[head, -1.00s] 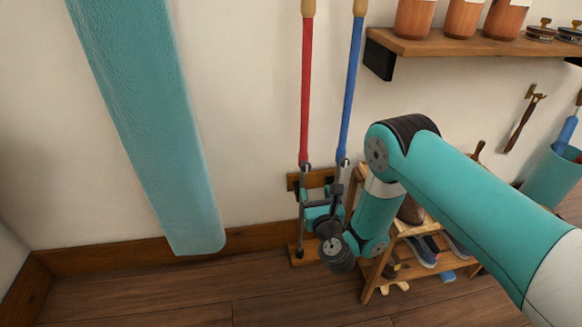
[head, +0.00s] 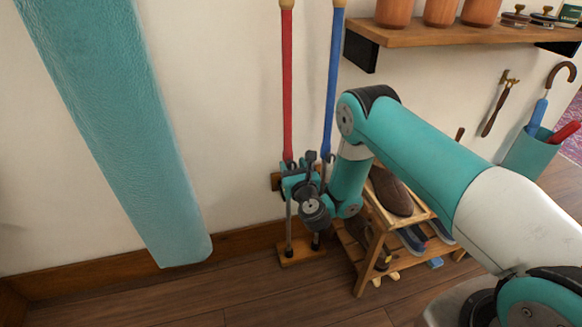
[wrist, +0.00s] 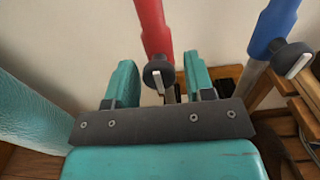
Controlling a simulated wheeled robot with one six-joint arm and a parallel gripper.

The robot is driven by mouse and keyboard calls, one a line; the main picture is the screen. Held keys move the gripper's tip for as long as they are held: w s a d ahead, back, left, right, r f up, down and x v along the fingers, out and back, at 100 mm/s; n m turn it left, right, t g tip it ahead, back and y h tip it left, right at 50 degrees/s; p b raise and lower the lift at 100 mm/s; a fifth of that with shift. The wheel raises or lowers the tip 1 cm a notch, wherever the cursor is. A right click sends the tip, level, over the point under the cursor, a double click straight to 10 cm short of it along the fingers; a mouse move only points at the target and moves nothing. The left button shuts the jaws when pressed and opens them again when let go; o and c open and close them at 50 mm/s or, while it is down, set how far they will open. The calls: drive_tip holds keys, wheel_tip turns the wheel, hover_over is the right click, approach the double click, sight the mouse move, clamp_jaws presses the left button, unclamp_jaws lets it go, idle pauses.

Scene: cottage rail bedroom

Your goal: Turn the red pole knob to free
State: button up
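The red pole (head: 287,90) stands upright against the wall, left of the blue pole (head: 333,75). In the wrist view, the red pole (wrist: 153,25) ends in a dark round knob (wrist: 158,73) with a pale, nearly vertical mark. My gripper (wrist: 160,80) is open, with one teal finger on each side of this knob. A gap shows on both sides; I cannot tell how deep the knob sits between the fingers. In the head view, my gripper (head: 300,172) is at the pole's lower end and hides the red knob.
The blue pole's knob (wrist: 293,58) is close on the right, with a diagonal pale mark. A wooden shoe rack (head: 375,250) stands right of the poles. A shelf (head: 460,36) with pots is above. A large teal panel (head: 120,130) is at the left.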

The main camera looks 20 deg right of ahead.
drive_tip(key=c, duration=0.7)
drive_tip(key=shift+o, duration=0.2)
drive_tip(key=shift+n, duration=0.4)
drive_tip(key=n, duration=0.4)
drive_tip(key=shift+a, duration=0.15)
drive_tip(key=n, duration=0.9)
drive_tip(key=shift+f, duration=0.1)
drive_tip(key=shift+n, duration=2)
